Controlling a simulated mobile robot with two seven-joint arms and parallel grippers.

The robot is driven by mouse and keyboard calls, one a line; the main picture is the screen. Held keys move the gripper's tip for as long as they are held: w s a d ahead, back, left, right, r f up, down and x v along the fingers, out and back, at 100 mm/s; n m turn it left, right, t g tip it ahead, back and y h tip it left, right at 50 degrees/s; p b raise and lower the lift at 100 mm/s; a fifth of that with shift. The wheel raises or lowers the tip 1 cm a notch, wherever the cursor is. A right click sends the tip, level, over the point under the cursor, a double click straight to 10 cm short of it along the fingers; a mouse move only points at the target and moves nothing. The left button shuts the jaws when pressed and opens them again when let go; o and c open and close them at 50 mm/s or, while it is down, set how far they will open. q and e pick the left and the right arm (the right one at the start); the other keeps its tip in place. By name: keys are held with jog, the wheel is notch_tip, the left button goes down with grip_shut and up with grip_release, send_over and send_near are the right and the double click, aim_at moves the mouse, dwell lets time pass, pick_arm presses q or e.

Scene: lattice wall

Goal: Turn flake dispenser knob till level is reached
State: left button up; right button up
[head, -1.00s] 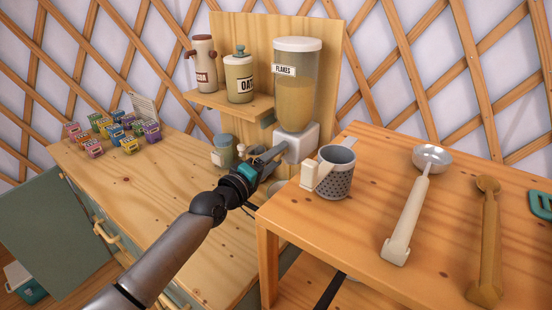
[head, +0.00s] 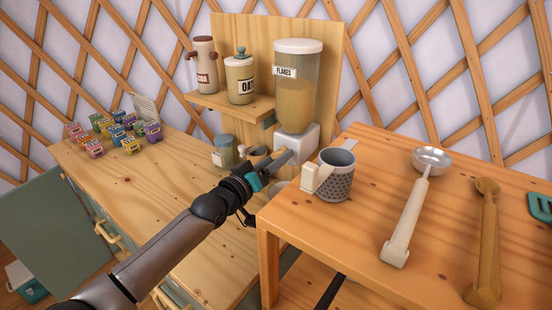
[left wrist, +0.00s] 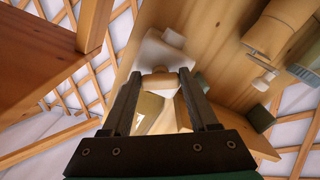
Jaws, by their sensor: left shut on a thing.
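The flakes dispenser (head: 296,100) stands against the wooden back panel, with a clear body, white lid and white base (head: 305,145). The exact flake level is hard to read. My left gripper (head: 288,157) reaches the front of the base. In the left wrist view, my left gripper (left wrist: 158,76) has its two dark fingers on either side of the tan knob (left wrist: 159,83), shut on it. The white base (left wrist: 160,55) shows behind the knob. The gripper hides the knob in the head view. My right gripper is not in view.
An oats jar (head: 239,80) is on the shelf. Small colourful boxes (head: 120,133) stand on the left counter.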

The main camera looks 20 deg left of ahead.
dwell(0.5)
pick_arm(q)
jog(key=o, duration=1.4)
jog(key=p+v, duration=0.1)
jog(key=v, duration=1.4)
jog(key=shift+s+a, duration=0.1)
